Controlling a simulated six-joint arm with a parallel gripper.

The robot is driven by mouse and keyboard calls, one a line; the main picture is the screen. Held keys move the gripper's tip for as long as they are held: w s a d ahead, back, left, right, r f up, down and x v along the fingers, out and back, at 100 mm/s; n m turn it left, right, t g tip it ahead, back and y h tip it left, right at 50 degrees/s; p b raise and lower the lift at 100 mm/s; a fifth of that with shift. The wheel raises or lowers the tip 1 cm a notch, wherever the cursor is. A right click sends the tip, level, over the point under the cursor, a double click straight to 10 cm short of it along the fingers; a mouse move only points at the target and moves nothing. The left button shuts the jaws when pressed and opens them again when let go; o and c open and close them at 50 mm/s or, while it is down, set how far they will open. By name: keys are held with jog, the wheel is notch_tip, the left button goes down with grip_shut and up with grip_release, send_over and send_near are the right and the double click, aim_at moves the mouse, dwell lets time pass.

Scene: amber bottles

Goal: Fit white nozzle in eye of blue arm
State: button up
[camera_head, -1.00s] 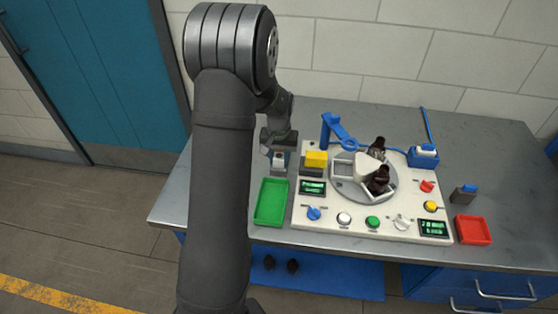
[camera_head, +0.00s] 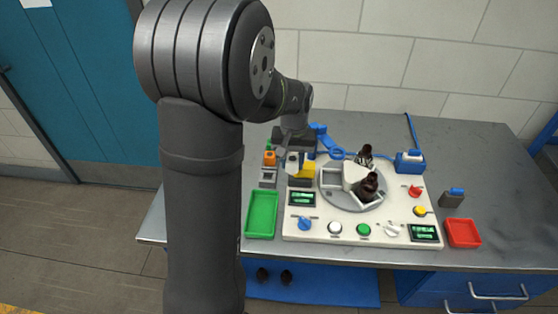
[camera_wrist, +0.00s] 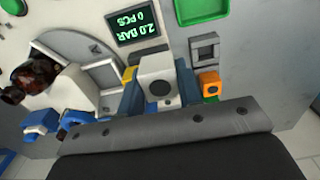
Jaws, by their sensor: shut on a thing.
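My gripper (camera_head: 293,163) is shut on the white nozzle (camera_wrist: 158,68), a pale block with a dark round hole facing the wrist camera. The fingers (camera_wrist: 159,95) clasp its two sides. The nozzle is held above the left back of the white machine, near the yellow block. The blue arm (camera_head: 322,136) stands at the machine's back, right of my gripper, with its ring-shaped eye (camera_head: 337,153) beside the turntable. My gripper partly hides the blue arm's post.
Amber bottles (camera_head: 369,187) stand on the round turntable (camera_head: 345,203). The yellow block (camera_head: 308,172) sits close by my gripper. A grey holder (camera_head: 268,175), an orange part (camera_head: 269,157) and a green tray (camera_head: 262,214) lie left. A red tray (camera_head: 463,233) is far right.

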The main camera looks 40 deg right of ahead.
jog(key=shift+s+d+r, duration=0.25)
jog(key=shift+s+r, duration=0.3)
jog(key=shift+s, duration=0.3)
jog(key=s+d+r, duration=0.4)
jog(key=d+r, duration=0.7)
jog(key=shift+s+d+f, duration=0.1)
jog(key=shift+f, duration=1.25)
jog(key=shift+s+f, duration=0.1)
jog(key=shift+f, duration=1.2)
jog(key=shift+f, duration=1.2)
jog(key=o, duration=1.5)
jog(key=shift+c, duration=0.2)
jog(key=shift+r, duration=0.1)
jog(key=shift+r, duration=2.9)
